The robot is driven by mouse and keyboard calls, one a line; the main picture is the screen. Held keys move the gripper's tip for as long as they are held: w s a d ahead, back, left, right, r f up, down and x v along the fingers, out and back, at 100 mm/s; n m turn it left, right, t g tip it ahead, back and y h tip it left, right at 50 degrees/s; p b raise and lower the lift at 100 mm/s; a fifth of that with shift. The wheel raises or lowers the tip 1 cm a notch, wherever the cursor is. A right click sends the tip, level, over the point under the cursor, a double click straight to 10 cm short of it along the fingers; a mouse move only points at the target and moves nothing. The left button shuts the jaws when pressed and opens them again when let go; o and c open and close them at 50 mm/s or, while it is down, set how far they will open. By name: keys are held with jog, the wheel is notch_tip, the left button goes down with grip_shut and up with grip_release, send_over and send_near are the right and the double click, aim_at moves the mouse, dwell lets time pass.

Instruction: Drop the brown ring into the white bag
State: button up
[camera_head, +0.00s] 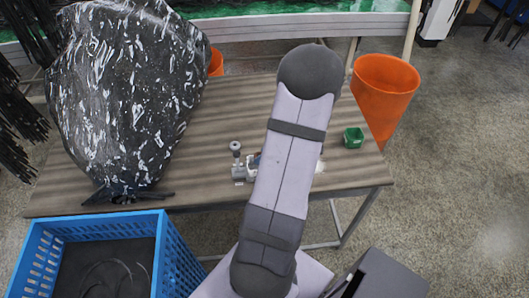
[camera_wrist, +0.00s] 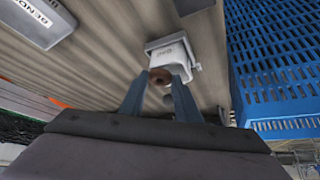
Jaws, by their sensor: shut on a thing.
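My gripper (camera_wrist: 159,83) is shut on the brown ring (camera_wrist: 160,76), which shows between its two fingertips in the wrist view. Just beyond the ring is a white, boxy thing (camera_wrist: 174,53) with a small dark mark and a flared edge; I cannot tell for sure that it is the white bag. The ring overlaps its near edge in the picture, and I cannot tell whether they touch. In the head view my arm hides the gripper and the ring. A small pale metal fixture (camera_head: 239,170) shows just left of the arm on the table.
A blue crate (camera_wrist: 280,60) stands beside the table; it also shows in the head view (camera_head: 182,262). A large dark speckled bag (camera_head: 125,95) fills the table's left. A green box (camera_head: 353,138) sits at the right, near an orange bin (camera_head: 384,90).

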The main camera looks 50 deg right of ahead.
jog(key=o, duration=1.1)
jog(key=shift+c, duration=0.2)
jog(key=b+v, duration=0.1)
jog(key=v, duration=0.6)
jog(key=shift+r, duration=0.15)
